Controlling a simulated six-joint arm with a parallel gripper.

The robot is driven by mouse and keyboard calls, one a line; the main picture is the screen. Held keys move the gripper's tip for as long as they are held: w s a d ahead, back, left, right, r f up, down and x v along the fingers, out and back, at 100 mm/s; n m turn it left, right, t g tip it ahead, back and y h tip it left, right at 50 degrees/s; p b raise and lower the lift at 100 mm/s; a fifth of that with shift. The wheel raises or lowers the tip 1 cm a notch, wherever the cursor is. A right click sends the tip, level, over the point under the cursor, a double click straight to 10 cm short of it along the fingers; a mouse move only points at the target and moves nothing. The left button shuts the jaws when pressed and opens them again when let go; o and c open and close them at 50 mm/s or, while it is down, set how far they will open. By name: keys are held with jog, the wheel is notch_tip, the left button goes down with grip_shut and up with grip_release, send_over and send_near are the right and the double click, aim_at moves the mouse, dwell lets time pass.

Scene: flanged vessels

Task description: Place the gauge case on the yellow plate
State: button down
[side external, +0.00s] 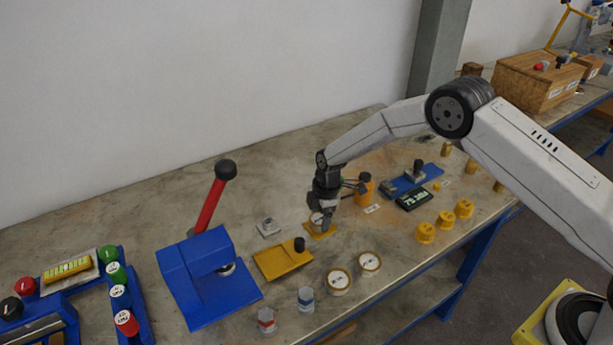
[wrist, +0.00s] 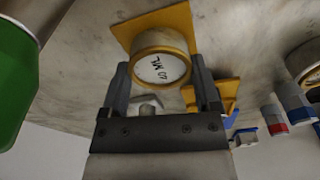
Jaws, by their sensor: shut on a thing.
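My gripper (side external: 322,206) is shut on a gauge case (wrist: 159,66), a round brass-coloured case with a white lettered face. In the wrist view my gripper's fingers (wrist: 160,78) stand on either side of it. The case also shows partly in the side view (side external: 317,219), with the gripper covering some of it. A small yellow plate (side external: 327,233) lies on the bench directly below the case. It also shows behind the case in the wrist view (wrist: 178,18). I cannot tell whether the case touches the plate.
A larger yellow fixture with a black knob (side external: 280,262) is at the left front of my gripper. Two more gauge cases (side external: 339,281) (side external: 369,263) lie nearer the bench edge. An orange cylinder (side external: 363,192) stands close behind on the right. A blue press (side external: 207,275) stands left.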

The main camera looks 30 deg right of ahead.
grip_release()
jog(key=shift+f, duration=0.15)
notch_tip(320, 180, up, 12)
jog(key=d, duration=0.1)
jog(key=shift+s+d, duration=0.15)
jog(key=shift+d, duration=0.05)
dwell(0.6)
dwell(0.4)
